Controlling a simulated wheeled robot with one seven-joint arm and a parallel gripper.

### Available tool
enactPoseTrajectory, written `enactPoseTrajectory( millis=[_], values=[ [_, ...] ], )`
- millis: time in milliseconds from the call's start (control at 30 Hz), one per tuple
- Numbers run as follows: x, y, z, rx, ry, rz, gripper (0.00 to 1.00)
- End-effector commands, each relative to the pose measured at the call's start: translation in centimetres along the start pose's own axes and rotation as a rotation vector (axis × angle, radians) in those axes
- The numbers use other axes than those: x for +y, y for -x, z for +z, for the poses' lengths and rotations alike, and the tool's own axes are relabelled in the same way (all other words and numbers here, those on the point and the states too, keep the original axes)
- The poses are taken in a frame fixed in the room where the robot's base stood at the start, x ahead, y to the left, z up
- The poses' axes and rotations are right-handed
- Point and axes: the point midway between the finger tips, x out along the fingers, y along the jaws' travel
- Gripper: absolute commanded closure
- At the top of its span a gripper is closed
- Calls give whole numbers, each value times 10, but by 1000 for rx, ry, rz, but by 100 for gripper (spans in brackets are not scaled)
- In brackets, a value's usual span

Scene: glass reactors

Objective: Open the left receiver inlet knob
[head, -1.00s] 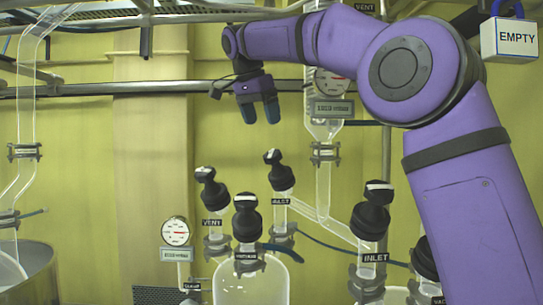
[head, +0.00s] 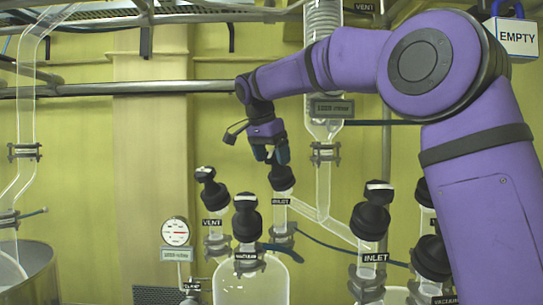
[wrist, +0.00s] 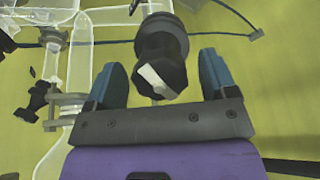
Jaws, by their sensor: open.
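The left receiver's inlet knob (head: 282,178) is black and sits on a glass neck labelled INLET. My gripper (head: 272,155) is right above it in the head view and hides its top. In the wrist view the black knob (wrist: 162,50), with a white mark on its end, lies between the two blue fingers of my gripper (wrist: 162,75). The fingers are open, with a gap showing on both sides of the knob. The left receiver (head: 250,283) is a clear glass vessel at the bottom middle.
The vent knob (head: 211,190) and vacuum knob (head: 246,218) stand close by on the left. Another inlet knob (head: 370,212) is at the right. A glass column (head: 323,190) runs behind, and a blue hose (head: 325,241) passes low to the right.

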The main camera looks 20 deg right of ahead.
Motion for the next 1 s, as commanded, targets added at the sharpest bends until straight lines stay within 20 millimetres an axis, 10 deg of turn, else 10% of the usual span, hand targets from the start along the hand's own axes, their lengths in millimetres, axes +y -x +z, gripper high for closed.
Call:
enactPoseTrajectory(
  millis=[167,400,1000],
  values=[
    [0,0,0,0,0,0,22],
    [0,0,0,0,0,0,71],
    [0,1,0,1,206,33,71]
  ],
)
